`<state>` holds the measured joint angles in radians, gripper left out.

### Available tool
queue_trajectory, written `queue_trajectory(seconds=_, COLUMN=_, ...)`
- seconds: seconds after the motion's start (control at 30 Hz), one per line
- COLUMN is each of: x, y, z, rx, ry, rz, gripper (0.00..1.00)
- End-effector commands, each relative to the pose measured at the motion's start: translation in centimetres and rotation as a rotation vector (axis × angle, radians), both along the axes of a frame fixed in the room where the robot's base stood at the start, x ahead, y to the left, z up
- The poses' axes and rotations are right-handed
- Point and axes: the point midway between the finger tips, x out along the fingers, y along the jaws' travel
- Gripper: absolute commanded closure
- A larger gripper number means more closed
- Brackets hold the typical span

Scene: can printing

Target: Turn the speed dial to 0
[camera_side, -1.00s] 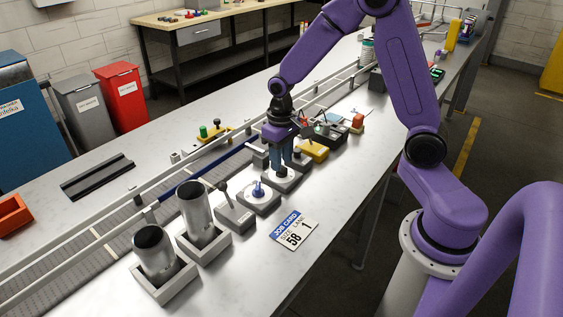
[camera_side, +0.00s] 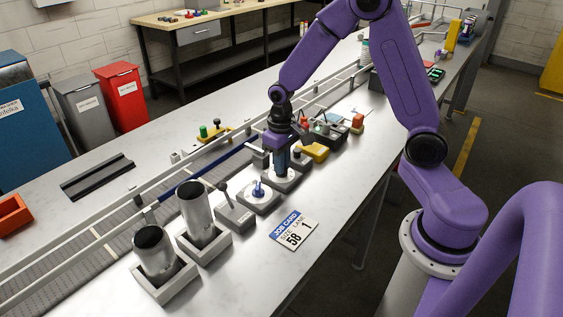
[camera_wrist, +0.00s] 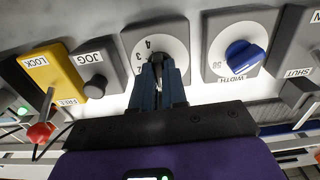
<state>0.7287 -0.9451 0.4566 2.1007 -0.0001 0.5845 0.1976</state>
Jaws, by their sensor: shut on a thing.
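The speed dial (camera_wrist: 178,27) is a grey box with a round white face. Numerals including 4 and 3 show on its left side in the wrist view. In the side view its box (camera_side: 279,184) stands in the row of controls beside the conveyor. My gripper (camera_wrist: 160,62) points at the middle of the dial, its blue fingers shut on the dark knob. The fingers cover most of the knob, and I cannot read where its pointer stands. In the side view my gripper (camera_side: 281,168) reaches straight down onto the dial.
The blue WIDTH dial (camera_wrist: 243,57) is close on one side. The JOG button (camera_wrist: 95,86) and yellow LOCK/FREE control (camera_wrist: 50,76) are on the other. A job card (camera_side: 294,230) lies in front. Two metal cylinders (camera_side: 196,210) stand in holders at the left.

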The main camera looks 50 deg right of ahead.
Motion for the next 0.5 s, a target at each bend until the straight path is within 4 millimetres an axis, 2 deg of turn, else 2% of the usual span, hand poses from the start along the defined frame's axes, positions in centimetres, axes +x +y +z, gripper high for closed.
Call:
queue_trajectory(seconds=0.27, x=0.03, y=0.04, z=0.08, rx=0.0, ry=0.0, rz=0.134, gripper=1.0)
queue_trajectory(seconds=0.5, x=0.06, y=0.03, z=0.08, rx=0.0, ry=-0.002, rz=0.345, gripper=1.0)
